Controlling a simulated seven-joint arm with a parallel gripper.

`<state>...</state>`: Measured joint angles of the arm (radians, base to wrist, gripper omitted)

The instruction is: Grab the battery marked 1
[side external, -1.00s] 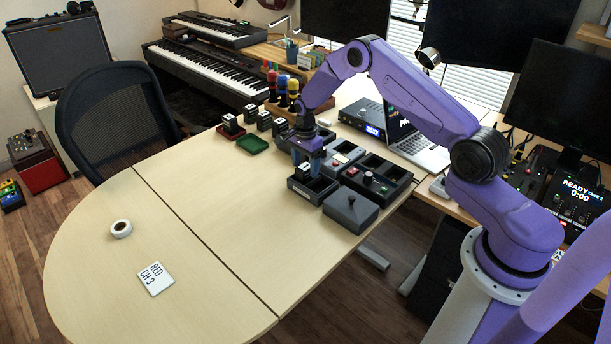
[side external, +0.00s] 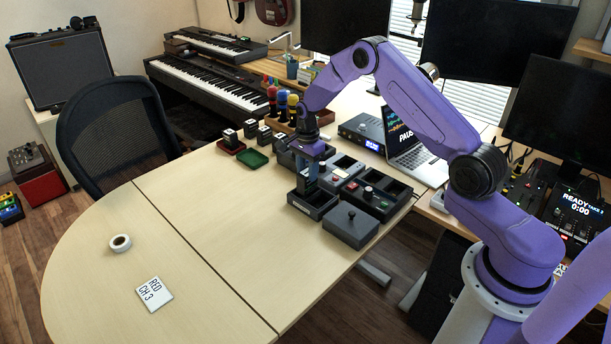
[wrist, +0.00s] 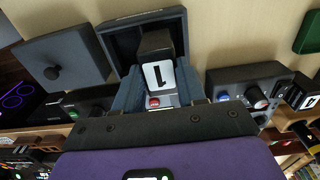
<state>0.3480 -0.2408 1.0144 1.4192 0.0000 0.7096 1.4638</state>
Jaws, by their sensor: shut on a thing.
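The battery marked 1 (wrist: 162,74) is a black block with a white label, seen in the wrist view between my fingers. My gripper (wrist: 160,92) is shut on it, with one finger on each side. In the side view my gripper (side external: 306,182) points down at the open dark box (side external: 318,208), with its fingertips at the box's back part. The box also shows behind the battery in the wrist view (wrist: 112,42). The fingers hide most of the battery in the side view, and I cannot tell whether its base touches the box floor.
A grey lidded box (side external: 350,222) stands close on the right. A green tray (side external: 252,158) and several small black blocks (side external: 229,138) sit to the left. The table front is clear apart from a tape roll (side external: 120,243) and a card (side external: 154,294).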

